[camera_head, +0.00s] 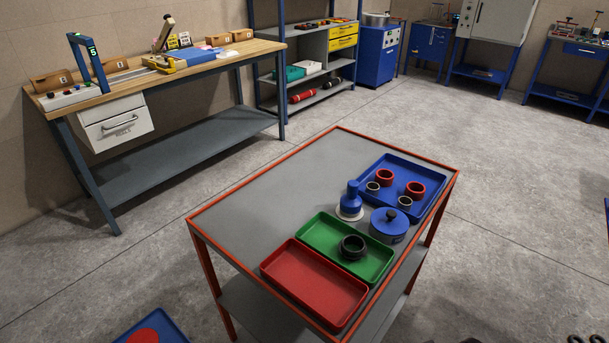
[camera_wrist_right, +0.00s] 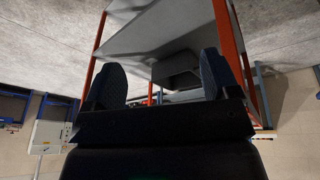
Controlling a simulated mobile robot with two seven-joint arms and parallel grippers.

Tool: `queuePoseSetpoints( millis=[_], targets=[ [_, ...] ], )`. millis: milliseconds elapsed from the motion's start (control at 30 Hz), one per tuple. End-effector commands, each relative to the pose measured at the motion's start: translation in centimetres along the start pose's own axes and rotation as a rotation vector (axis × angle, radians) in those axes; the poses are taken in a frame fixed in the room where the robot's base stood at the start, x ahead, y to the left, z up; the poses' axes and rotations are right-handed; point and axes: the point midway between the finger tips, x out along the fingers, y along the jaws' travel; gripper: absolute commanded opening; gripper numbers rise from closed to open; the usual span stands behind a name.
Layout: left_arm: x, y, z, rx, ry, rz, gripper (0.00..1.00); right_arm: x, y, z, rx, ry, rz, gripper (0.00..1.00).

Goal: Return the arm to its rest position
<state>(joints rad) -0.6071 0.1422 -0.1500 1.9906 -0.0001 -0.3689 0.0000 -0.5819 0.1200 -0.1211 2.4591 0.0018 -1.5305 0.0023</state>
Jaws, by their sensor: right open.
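My right gripper (camera_wrist_right: 160,80) shows in the right wrist view with its two dark fingers spread wide apart. Nothing is between the fingers. Beyond them are the red legs and grey underside of the cart (camera_wrist_right: 165,40), which appears upside down. In the head view, dark shapes show at the bottom right edge, too cut off to identify for certain. My left gripper is not in view. The cart (camera_head: 255,200) carries a blue tray (camera_head: 405,172), a green tray (camera_head: 320,237) and a red tray (camera_head: 313,282). A black ring (camera_head: 352,247) sits in the green tray.
Red rings (camera_head: 415,190) and small pale rings are in the blue tray. A blue bottle (camera_head: 350,198) and a blue lidded pot (camera_head: 389,225) stand beside it. A workbench (camera_head: 130,95) stands at the left wall.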

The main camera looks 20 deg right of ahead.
Motion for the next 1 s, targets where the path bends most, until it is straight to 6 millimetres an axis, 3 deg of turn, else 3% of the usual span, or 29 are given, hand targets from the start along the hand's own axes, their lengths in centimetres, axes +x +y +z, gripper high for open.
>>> queuePoseSetpoints(
  millis=[467, 800, 1000],
  targets=[
    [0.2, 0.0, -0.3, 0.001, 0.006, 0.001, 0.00, 4.4, -0.1, -1.9, -0.012, 0.189, -0.002, 0.81],
    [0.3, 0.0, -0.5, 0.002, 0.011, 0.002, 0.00, 9.5, -0.6, -3.2, -0.024, 0.473, -0.011, 0.81],
    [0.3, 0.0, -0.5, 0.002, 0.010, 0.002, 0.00, 11.1, -0.7, -3.3, -0.029, 0.613, -0.016, 0.81]
  ],
)
